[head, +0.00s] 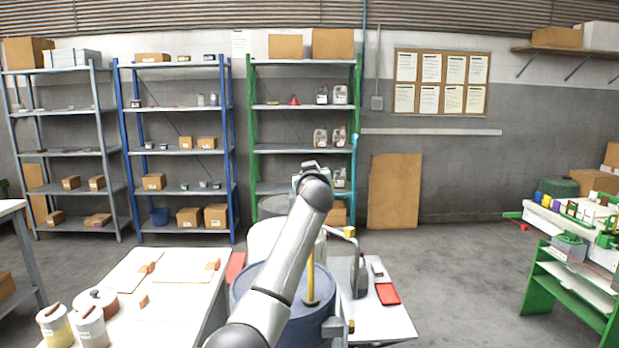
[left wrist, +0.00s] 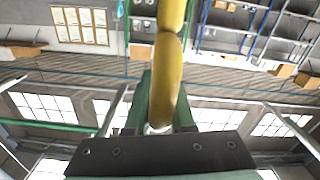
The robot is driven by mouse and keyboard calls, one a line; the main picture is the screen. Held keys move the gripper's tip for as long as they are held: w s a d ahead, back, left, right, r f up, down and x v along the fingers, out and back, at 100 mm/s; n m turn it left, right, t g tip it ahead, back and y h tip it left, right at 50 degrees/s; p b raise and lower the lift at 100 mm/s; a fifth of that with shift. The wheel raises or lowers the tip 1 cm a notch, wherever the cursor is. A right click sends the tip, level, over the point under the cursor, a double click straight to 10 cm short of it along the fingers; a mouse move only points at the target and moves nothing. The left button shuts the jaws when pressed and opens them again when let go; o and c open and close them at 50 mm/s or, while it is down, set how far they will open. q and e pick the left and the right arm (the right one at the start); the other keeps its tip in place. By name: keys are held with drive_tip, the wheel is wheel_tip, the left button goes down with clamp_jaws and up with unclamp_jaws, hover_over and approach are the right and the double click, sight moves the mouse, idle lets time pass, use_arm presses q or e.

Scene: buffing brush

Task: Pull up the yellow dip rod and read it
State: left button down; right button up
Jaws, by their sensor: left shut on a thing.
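The yellow dip rod (head: 311,272) stands upright in the top of a blue drum (head: 316,328), right of my left forearm. Its upper part is hidden behind my left arm in the head view. My left gripper (head: 310,170) is raised high above the drum, mostly hidden behind its own wrist. In the left wrist view, the green fingers of my left gripper (left wrist: 162,115) are closed on the yellow rod (left wrist: 168,70), which runs out past the top of the picture. No reading on the rod can be made out. My right gripper is not in view.
A white-topped table (head: 190,290) with pots stands at left. A small table (head: 385,325) with a grey can (head: 358,275) and red item (head: 388,294) is right of the drum. Shelves (head: 305,149) line the back wall.

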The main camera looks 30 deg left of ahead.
use_arm(q)
drive_tip(key=shift+d+r, duration=0.1)
drive_tip(key=shift+r, duration=0.1)
drive_tip(key=c, duration=0.9)
unclamp_jaws()
drive_tip(key=shift+o, duration=0.5)
drive_tip(key=shift+f, duration=0.15)
drive_tip(key=shift+s+d+f+b, duration=0.1)
drive_tip(key=shift+s+d+b, duration=0.25)
drive_tip(key=shift+s, duration=0.2)
drive_tip(key=b+v, duration=0.2)
drive_tip(key=v, duration=0.9)
drive_tip(key=shift+d, duration=0.1)
